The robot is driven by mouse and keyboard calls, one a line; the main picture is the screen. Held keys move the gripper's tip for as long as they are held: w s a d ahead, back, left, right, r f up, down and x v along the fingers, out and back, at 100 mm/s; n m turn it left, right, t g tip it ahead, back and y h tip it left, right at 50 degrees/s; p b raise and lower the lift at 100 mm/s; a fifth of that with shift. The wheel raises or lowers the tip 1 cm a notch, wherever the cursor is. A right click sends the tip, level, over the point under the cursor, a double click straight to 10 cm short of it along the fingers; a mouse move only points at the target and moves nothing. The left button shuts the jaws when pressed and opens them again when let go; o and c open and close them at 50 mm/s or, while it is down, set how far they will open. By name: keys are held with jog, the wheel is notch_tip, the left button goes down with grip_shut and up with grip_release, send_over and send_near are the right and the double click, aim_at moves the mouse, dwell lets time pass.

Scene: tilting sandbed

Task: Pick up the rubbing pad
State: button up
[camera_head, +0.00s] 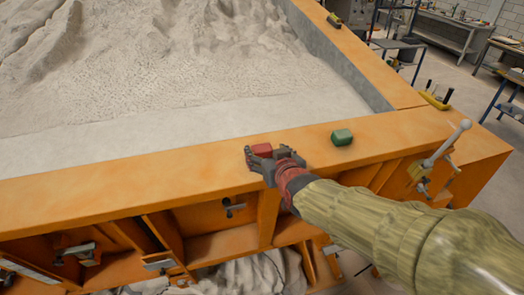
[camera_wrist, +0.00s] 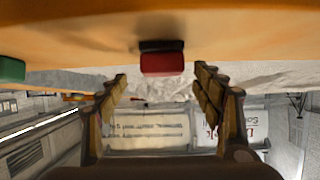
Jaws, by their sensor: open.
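A small red block with a dark layer on its underside, which looks like the rubbing pad (camera_head: 262,149), sits on the orange front rim of the sandbed. In the wrist view the red pad (camera_wrist: 162,64) is centred ahead of the fingertips, with its dark layer against the orange surface. My gripper (camera_head: 266,156) is open at the pad, one finger on each side in the head view. In the wrist view both fingers (camera_wrist: 163,82) stand apart with a gap wider than the pad. I see no clear contact between them.
A green block (camera_head: 342,137) lies on the rim (camera_head: 130,160) to the right of my gripper; it also shows in the wrist view (camera_wrist: 11,70). A lever handle (camera_head: 447,144) stands at the right corner. Grey sand (camera_head: 150,70) fills the bed behind. The rim to the left is clear.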

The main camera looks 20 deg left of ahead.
aim_at(262, 148)
jog(key=shift+p+x, duration=0.75)
jog(key=shift+x, duration=1.4)
jog(key=shift+s+a, duration=0.1)
jog(key=shift+a, duration=0.05)
jog(key=c, duration=0.4)
jog(key=c, duration=0.7)
jog(key=shift+c, duration=0.7)
